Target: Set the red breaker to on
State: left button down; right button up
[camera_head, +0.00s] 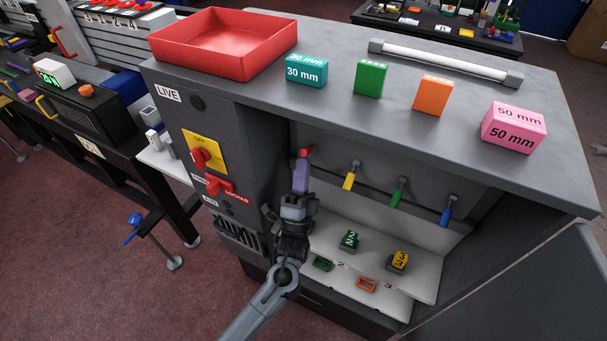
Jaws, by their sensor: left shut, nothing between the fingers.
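A row of small coloured levers sits inside the open cabinet (225,150). The red breaker lever (306,150) is at the left end, beside the yellow (349,176), green (397,193) and blue (446,213) levers. The red one is partly hidden, and I cannot tell its on or off position. My left gripper (302,164) reaches up in front of it, shut and empty, with its tip just below the red lever. I cannot tell whether they touch. The purple part at the tip looks like its fingers. My right gripper is not in view.
A yellow panel (191,143) with a red knob and a red handle (219,185) are on the cabinet front, left of the opening. A red tray (225,45) and several blocks stand on top. Numbered blocks (398,261) lie on the white shelf below the levers.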

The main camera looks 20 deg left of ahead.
pick_arm(q)
jog(key=v, duration=1.4)
jog(key=s+a+f+n+g+h, duration=0.5)
jog(key=s+f+g, duration=0.35)
jog(key=g, duration=0.35)
jog(key=s+f+n+g+h, duration=0.1)
jog(key=s+f+n+g, duration=0.15)
jog(key=s+g, duration=0.45)
jog(key=s+f+n+g, duration=0.1)
jog(key=s+n+g, duration=0.2)
jog(key=s+g, duration=0.35)
notch_tip(320, 180, up, 38)
jog(key=s+t+p, duration=0.2)
jog(key=p, duration=3.6)
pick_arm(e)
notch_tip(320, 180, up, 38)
pick_arm(q)
notch_tip(320, 180, down, 23)
jog(key=b, duration=2.2)
jog(key=shift+r, duration=0.2)
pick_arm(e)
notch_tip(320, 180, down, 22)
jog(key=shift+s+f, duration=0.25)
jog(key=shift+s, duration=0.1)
